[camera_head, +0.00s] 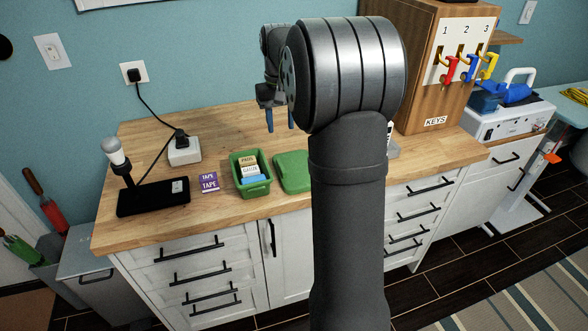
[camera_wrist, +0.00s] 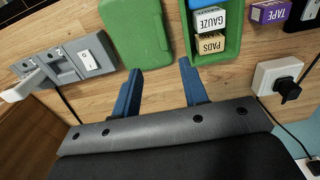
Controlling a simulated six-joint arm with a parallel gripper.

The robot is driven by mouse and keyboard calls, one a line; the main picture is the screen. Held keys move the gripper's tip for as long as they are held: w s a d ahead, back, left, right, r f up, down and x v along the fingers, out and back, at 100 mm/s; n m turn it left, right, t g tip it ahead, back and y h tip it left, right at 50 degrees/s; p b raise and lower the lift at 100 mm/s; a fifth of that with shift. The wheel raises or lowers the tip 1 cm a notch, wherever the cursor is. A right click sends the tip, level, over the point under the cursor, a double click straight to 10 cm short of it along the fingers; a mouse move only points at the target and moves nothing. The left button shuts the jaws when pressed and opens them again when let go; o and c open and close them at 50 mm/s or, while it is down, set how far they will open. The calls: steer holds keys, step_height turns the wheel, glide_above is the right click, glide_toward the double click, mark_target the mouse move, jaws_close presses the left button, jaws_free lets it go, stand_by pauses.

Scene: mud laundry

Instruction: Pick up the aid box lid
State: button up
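The aid box lid is a flat green panel (camera_head: 291,172) lying on the wooden counter, just right of the open green aid box (camera_head: 267,188). My arm hides part of it in the head view. In the wrist view the lid (camera_wrist: 137,33) is at the top, left of the box (camera_wrist: 233,48). The box holds packs marked GAUZE and PADS and a blue item. My gripper (camera_wrist: 160,88) is open and empty, with two blue fingers apart. In the wrist view the fingertips appear below the lid and box, with bare wood between them. The gripper also shows in the head view (camera_head: 280,117).
A purple TAPE box (camera_head: 209,182) lies left of the aid box. A white socket block (camera_head: 184,151) with a black cord and a black lamp base (camera_head: 153,197) stand farther left. A wooden key cabinet (camera_head: 435,75) stands at the right. A grey switch unit (camera_wrist: 88,55) is beside the lid.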

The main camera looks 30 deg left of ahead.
mark_target(281, 165)
step_height(281, 165, down, 14)
steer(key=shift+a+r, duration=0.1)
jaws_close()
stand_by(0.5)
